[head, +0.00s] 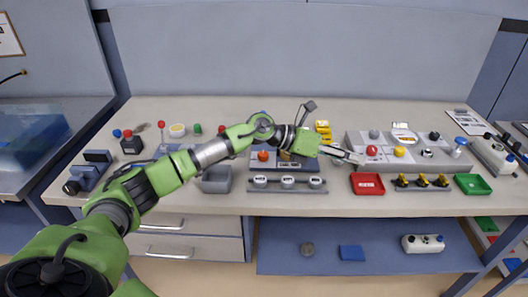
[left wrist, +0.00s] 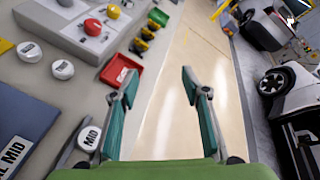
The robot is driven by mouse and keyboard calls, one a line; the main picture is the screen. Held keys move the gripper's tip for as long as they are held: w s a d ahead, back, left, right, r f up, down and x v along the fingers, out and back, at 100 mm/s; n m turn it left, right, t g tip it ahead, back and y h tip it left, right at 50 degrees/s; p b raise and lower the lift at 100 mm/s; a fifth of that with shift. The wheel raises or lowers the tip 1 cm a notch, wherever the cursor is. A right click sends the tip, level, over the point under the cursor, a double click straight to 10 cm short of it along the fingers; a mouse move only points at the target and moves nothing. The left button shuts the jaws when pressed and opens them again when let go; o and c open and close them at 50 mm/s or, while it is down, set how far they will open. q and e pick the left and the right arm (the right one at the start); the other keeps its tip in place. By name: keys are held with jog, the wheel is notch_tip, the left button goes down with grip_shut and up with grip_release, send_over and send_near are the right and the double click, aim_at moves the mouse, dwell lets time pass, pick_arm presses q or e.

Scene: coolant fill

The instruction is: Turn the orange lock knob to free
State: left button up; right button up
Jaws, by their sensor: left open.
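A small orange-red round knob (head: 263,155) sits on a blue panel (head: 305,172) on the workbench, partly behind my left arm; I take it for the lock knob, but its marking is too small to read. My left gripper (head: 350,155) is to the right of the knob, apart from it, over the bench near the grey control box. In the left wrist view the two fingers of my left gripper (left wrist: 157,82) are spread apart with nothing between them. The orange knob does not show clearly there. My right gripper is not in view.
A grey control box (head: 357,139) carries red and yellow buttons. A red tray (head: 367,184), yellow-topped parts (head: 422,181) and a green tray (head: 472,184) line the front edge. White round caps labelled MID (head: 287,181) stand on a grey strip. A grey bin (head: 217,180) is left of them.

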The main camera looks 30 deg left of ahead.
pick_arm(q)
jog(key=a+m+g+y, duration=0.2)
jog(key=a+y, duration=0.2)
jog(key=a, duration=0.9)
jog(key=n+g+y, duration=0.1)
jog(key=g+y, duration=0.1)
jog(key=y, duration=0.3)
send_near(262, 154)
jog(key=p+x, duration=0.2)
jog(key=x, duration=0.7)
jog(key=shift+w, duration=0.15)
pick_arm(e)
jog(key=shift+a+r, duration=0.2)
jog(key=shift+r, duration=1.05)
pick_arm(q)
jog(key=c, duration=1.1)
